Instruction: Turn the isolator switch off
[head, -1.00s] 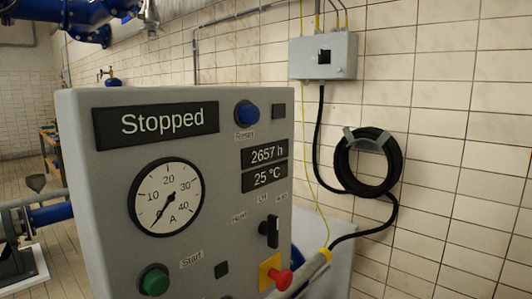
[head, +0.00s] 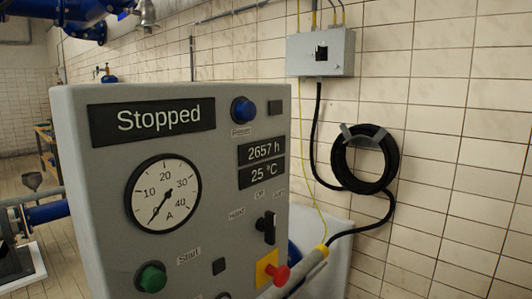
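A grey wall box (head: 320,53) with a black switch knob (head: 321,53) on its front hangs on the tiled wall at the upper right; it looks like the isolator. The knob's exact setting is too small to read. The grey control panel (head: 105,210) stands in front of me; its display (head: 152,117) reads "Stopped". The panel also has a black selector switch (head: 267,227) at its lower right, with small labels above it. Neither of my grippers is in view.
A red emergency button (head: 281,274) on a yellow plate and a green start button (head: 151,278) are low on the panel. A coiled black hose or cable (head: 364,158) hangs on the wall below the box. The panel stands between me and part of the wall.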

